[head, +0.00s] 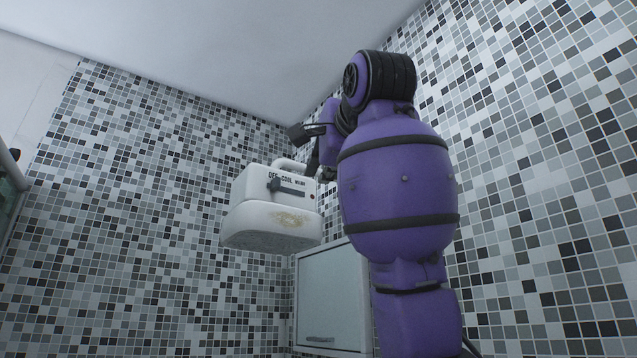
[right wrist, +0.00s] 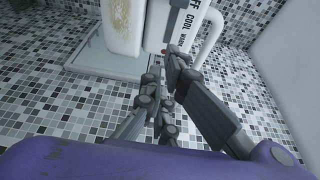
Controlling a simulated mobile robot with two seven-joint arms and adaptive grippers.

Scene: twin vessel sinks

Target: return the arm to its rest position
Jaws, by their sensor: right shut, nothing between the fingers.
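My right arm (head: 397,190), purple with black bands, rises on the right of the head view and bends over at the top toward the wall unit. My right gripper (right wrist: 167,72) is shut and empty in the right wrist view, its dark grey fingers close to the white wall unit. In the head view the gripper is mostly hidden behind the arm and beside the unit's right side. I cannot tell whether the fingertips touch the unit. My left gripper is not in view.
The white wall unit (head: 250,221) has a dark lever and OFF, COOL and WARM lettering. A white cabinet with a glass-like door (head: 330,290) is below it. Mosaic-tiled walls (head: 140,190) stand behind and right. Open space lies left of the unit.

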